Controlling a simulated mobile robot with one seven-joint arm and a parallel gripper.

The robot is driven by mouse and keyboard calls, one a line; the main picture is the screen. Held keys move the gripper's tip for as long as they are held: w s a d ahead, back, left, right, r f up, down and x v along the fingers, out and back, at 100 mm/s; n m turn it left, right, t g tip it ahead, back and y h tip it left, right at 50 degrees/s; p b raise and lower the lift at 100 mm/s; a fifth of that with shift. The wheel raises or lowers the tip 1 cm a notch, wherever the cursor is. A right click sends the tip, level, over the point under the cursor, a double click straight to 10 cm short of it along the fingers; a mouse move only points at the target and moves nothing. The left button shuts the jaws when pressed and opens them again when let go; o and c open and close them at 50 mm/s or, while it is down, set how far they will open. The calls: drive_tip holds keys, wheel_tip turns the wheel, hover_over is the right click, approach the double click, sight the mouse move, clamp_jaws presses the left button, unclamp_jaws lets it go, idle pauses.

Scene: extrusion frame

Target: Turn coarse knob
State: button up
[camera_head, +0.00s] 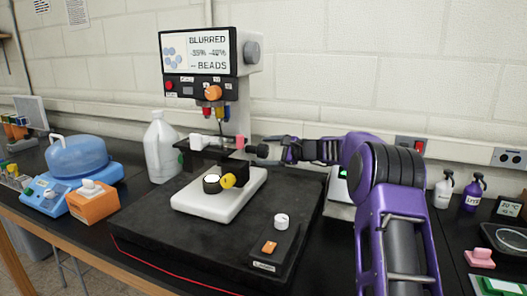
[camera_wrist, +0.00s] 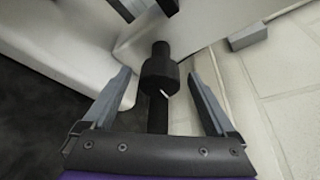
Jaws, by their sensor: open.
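The microscope-like instrument has a white base (camera_head: 240,190), a dark stage and a screen (camera_head: 208,52) reading "BLURRED" and "BEADS". A black knob (camera_head: 262,151) sticks out to the right at stage height. The wrist view shows this stepped black knob (camera_wrist: 160,76) with a short white mark. My gripper (camera_wrist: 160,74) is open, with one finger on each side of the knob and a visible gap on both sides. In the head view my gripper (camera_head: 285,150) comes in from the right. No label shows on the knob.
A yellow knob (camera_head: 228,181) sits low on the instrument and a grey knob (camera_head: 252,52) on the screen's side. A white jug (camera_head: 161,147) stands left of it. A small black controller (camera_head: 275,250) lies in front. The wall is close behind.

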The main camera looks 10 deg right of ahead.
drive_tip(key=shift+x, duration=0.75)
drive_tip(key=c, duration=1.3)
drive_tip(key=shift+c, duration=0.2)
drive_tip(key=shift+r+p, duration=0.15)
drive_tip(key=shift+p, duration=0.3)
